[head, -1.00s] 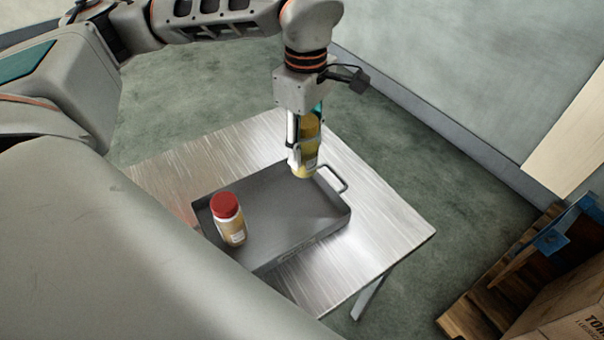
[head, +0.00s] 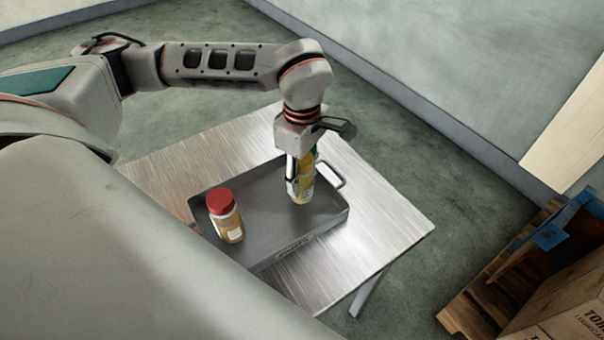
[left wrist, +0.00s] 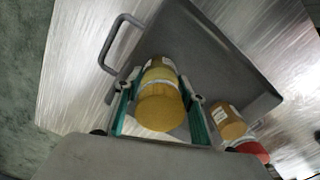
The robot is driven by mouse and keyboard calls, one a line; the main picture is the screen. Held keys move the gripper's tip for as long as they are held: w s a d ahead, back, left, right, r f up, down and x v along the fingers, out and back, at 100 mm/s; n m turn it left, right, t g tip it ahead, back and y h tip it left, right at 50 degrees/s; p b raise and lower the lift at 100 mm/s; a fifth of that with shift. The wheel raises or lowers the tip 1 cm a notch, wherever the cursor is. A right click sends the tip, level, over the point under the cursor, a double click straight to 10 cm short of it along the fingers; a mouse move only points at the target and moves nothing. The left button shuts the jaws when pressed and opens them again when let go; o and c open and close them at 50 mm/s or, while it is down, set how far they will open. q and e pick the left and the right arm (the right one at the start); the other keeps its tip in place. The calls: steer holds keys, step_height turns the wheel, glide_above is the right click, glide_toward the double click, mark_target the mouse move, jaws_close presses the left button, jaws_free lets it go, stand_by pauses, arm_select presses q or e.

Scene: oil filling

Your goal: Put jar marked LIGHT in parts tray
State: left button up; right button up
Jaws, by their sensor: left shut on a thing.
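My left gripper (head: 301,178) points down over the back right part of the grey parts tray (head: 270,234), shut on a yellow jar (head: 303,190). The jar is upright and low in the tray; I cannot tell whether its base touches the tray floor. In the left wrist view the jar (left wrist: 160,98) sits between the two fingers, with a yellow-brown lid toward the camera. Its marking is too small to read. A second jar (head: 227,220) with a red lid stands in the tray's left part. My right gripper is not in view.
The tray lies on a metal table (head: 380,228), with a handle (head: 333,177) at its back right side. The tray floor between the two jars is clear. A wooden pallet and cardboard boxes (head: 565,290) stand at the lower right.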

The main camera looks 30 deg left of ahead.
arm_select(q)
steer(key=shift+f, duration=0.15)
steer(key=o, duration=1.2)
step_height(320, 180, up, 12)
steer(key=shift+r+p, duration=0.2)
steer(key=shift+p, duration=0.3)
steer(key=shift+d+f, duration=0.1)
